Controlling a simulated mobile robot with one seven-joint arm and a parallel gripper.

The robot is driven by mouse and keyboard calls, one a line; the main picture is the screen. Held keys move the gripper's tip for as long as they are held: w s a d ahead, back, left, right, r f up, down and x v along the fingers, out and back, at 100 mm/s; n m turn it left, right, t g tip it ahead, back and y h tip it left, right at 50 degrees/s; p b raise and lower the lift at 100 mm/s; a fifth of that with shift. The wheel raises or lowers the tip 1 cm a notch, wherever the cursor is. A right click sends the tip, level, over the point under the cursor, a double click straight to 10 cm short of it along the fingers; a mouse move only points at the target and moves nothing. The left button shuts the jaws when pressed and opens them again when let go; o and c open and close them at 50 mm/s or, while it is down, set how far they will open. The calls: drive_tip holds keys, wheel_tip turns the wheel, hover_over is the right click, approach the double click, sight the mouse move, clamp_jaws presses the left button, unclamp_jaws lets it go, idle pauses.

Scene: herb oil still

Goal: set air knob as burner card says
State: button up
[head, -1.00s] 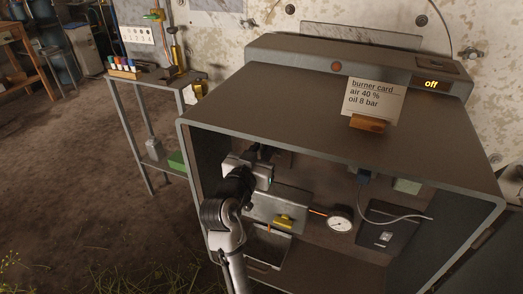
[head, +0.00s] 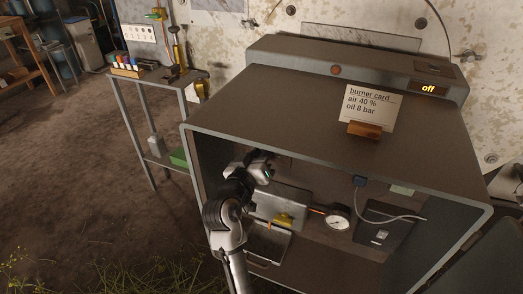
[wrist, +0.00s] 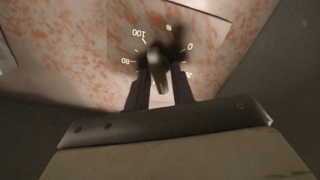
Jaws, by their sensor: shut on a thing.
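The burner card (head: 369,106) stands in a wooden holder on top of the cabinet and reads air 40 %, oil 8 bar. My gripper (wrist: 158,92) is inside the open cabinet, at its left part in the head view. In the wrist view its two dark fingers are shut on a dark knob (wrist: 157,66), in front of a dial (wrist: 128,47) with numbers such as 100, 80, 0 and 20, seen turned over. The knob's pointer mark cannot be made out. In the head view my arm and the cabinet's edge hide the knob.
Below and right of my gripper are a grey box with a yellow part (head: 284,220), a pressure gauge (head: 337,223) and a dark plate with a cable (head: 385,234). The cabinet's lit display (head: 428,88) reads off. A side table (head: 150,80) stands left.

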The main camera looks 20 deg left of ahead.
drive_tip(key=o, duration=0.7)
drive_tip(key=s, duration=0.4)
drive_tip(key=s+b, duration=0.1)
drive_tip(key=s, duration=0.4)
drive_tip(key=s+b, duration=0.1)
drive_tip(key=s, duration=0.3)
drive_tip(key=shift+s+a, duration=0.25)
drive_tip(key=shift+s, duration=0.15)
drive_tip(key=shift+s, duration=0.1)
